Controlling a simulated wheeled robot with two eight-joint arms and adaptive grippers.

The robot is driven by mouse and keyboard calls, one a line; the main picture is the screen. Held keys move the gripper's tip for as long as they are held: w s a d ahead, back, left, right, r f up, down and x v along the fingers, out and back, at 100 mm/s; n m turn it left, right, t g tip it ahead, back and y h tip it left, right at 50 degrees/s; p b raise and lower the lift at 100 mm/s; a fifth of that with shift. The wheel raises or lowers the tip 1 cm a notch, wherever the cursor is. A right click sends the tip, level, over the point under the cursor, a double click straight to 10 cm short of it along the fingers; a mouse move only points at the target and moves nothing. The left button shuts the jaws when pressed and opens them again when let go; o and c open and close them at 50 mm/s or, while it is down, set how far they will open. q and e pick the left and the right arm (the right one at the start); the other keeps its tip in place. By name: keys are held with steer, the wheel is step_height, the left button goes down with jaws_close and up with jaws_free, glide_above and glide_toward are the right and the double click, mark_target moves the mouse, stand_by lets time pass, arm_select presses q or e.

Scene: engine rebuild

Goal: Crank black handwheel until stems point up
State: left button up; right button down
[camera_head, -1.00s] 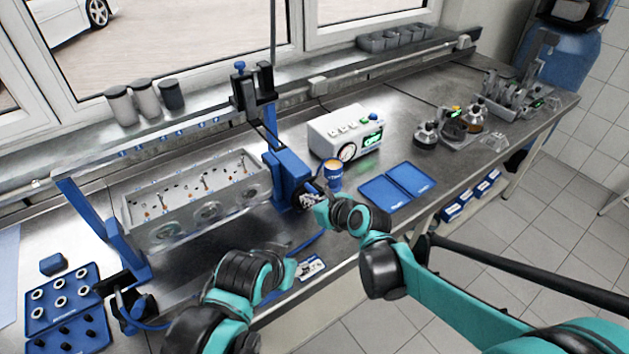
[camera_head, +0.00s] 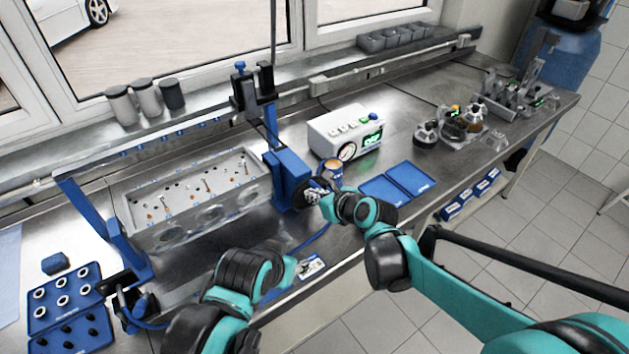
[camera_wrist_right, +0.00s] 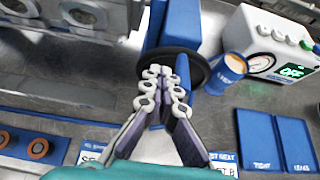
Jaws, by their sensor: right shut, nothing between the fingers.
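The black handwheel (camera_wrist_right: 202,66) sits on the blue right-hand stand (camera_head: 291,175); a blue upright piece (camera_wrist_right: 183,72) shows in front of it. My right gripper (camera_wrist_right: 163,80) is shut and empty, its fingertips overlapping the wheel face beside that piece; I cannot tell whether they touch it. In the head view the gripper (camera_head: 315,194) hides much of the wheel. The grey cylinder head (camera_head: 258,185) hangs between the blue stands. Several thin stems (camera_head: 208,184) show on its upper face, and large round openings (camera_head: 212,214) face the front. My left gripper is out of view.
A grey gauge box (camera_head: 333,130) and an orange-topped cup (camera_head: 334,170) stand close behind the wheel. A blue tray of rings (camera_head: 40,310) lies at left. Bench space between gauge box and right-hand parts is clear.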

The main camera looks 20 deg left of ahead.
steer(key=p+v, duration=0.4)
steer(key=v, duration=0.4)
stand_by(0.4)
stand_by(0.4)
steer(key=s+d+f+n+h+b, duration=0.1)
steer(key=s+d+f+n+h, duration=0.1)
steer(key=s+d+n, duration=0.3)
steer(key=s+d+f+n+h+b, duration=0.2)
steer(key=s+d+n+h, duration=0.2)
steer(key=d+n, duration=0.8)
steer(key=s+d+f+n+h+b, duration=0.2)
steer(key=s+d+n, duration=0.4)
steer(key=d, duration=0.7)
steer(key=f+n+h, duration=0.1)
steer(key=n, duration=0.1)
steer(key=shift+s+d+n, duration=0.15)
steer(key=shift+d+n, duration=0.15)
steer(key=shift+d, duration=0.05)
